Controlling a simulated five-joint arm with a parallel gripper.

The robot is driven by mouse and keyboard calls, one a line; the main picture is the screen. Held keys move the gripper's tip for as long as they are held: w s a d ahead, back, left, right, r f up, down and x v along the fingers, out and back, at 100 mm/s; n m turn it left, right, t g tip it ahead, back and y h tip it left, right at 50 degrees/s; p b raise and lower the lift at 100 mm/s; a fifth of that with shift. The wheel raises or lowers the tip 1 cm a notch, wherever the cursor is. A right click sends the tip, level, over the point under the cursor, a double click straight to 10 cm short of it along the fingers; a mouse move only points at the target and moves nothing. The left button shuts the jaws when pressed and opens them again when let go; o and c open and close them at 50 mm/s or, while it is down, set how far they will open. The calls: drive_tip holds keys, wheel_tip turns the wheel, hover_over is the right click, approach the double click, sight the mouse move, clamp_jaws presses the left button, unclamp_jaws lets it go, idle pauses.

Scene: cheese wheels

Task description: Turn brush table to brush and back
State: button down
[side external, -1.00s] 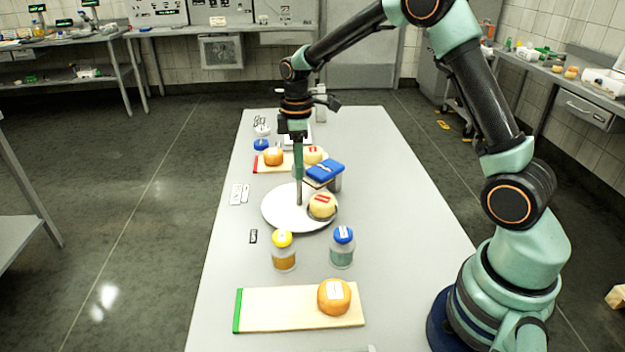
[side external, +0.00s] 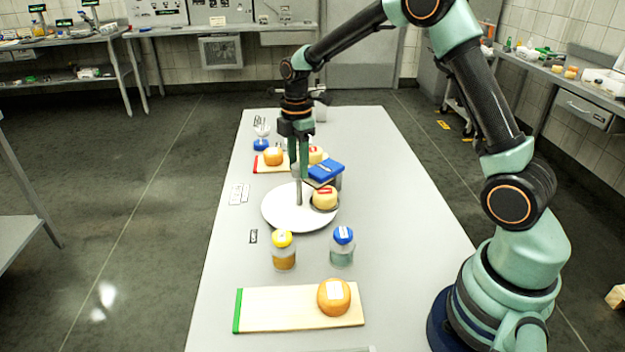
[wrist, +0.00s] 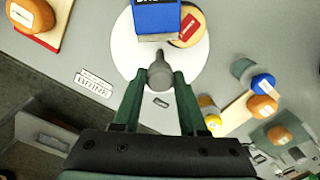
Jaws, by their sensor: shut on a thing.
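The brush table is a white round turntable (side external: 275,212) with a grey upright post (wrist: 159,70) at its middle. My gripper (side external: 298,172) is over it, its two green fingers shut on the post from both sides. A pale cheese wheel with a red label (side external: 324,199) sits on the right part of the turntable. Beside it stands the brush, a blue-topped block (side external: 326,170), overhanging the turntable's edge. In the wrist view the blue block (wrist: 157,18) partly covers the cheese (wrist: 188,28); whether they touch cannot be told.
Nearer stand a yellow-capped jar (side external: 283,252) and a blue-capped jar (side external: 342,248). In front lies a green-ended board (side external: 275,308) with an orange cheese (side external: 334,296). Behind is a red-ended board (side external: 262,164) with another orange cheese (side external: 273,156). A small label card (side external: 239,194) lies left.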

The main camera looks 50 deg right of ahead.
drive_tip(key=shift+r+n, duration=0.15)
drive_tip(key=shift+n, duration=4.15)
drive_tip(key=shift+c, duration=2.2)
unclamp_jaws()
wheel_tip(320, 180, up, 12)
